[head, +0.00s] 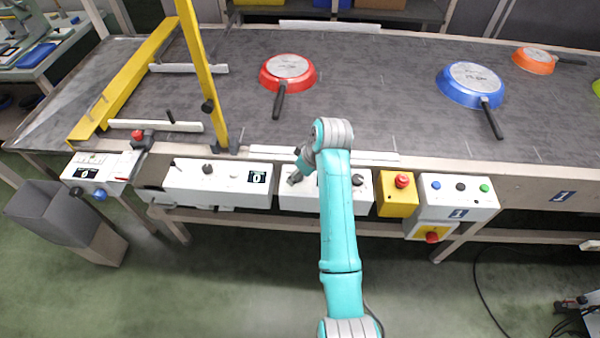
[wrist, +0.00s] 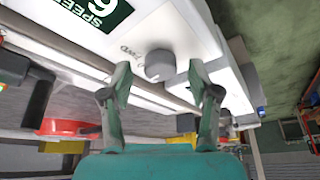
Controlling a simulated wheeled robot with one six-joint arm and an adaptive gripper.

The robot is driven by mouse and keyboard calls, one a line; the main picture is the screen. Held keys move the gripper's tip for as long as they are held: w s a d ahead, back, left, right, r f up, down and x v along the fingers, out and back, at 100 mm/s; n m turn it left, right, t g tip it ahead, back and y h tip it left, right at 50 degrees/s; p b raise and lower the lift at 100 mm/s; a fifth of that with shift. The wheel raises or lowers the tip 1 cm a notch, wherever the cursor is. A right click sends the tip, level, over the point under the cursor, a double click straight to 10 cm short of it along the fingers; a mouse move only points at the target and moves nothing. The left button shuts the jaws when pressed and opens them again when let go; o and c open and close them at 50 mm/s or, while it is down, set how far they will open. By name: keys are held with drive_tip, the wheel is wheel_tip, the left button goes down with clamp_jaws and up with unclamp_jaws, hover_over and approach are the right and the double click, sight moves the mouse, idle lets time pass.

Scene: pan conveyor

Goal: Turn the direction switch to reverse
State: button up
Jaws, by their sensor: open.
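A grey round knob (wrist: 158,65) sits on a white control panel (wrist: 190,28) in the wrist view, with a small label beside it that seems to read "FWD"; it looks like the direction switch. Its setting is hard to tell. My gripper (wrist: 159,82) is open, its two fingers apart, with the knob showing just beyond the gap between the tips. They look apart from the knob. In the head view my gripper (head: 295,177) is over the left part of the middle white panel (head: 300,201), and my arm hides much of that panel.
A green-black SPEED display (wrist: 98,12) is beside the knob. A yellow box with a red button (head: 402,181) and a three-button box (head: 460,187) stand to the right. Red (head: 305,78), blue (head: 450,91) and orange (head: 528,64) pans lie on the grey conveyor (head: 390,105).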

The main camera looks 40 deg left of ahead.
drive_tip(key=shift+a+f, duration=0.15)
drive_tip(key=shift+f, duration=0.15)
drive_tip(key=c, duration=1.2)
drive_tip(key=shift+o, duration=0.2)
drive_tip(key=shift+n, duration=0.3)
drive_tip(key=n+g, duration=0.1)
drive_tip(key=n, duration=0.1)
drive_tip(key=shift+w+n, duration=0.15)
drive_tip(key=shift+n, duration=0.15)
drive_tip(key=shift+w+n+g, duration=0.1)
drive_tip(key=shift+n+g, duration=0.8)
drive_tip(key=shift+n, duration=1.1)
drive_tip(key=shift+h, duration=0.4)
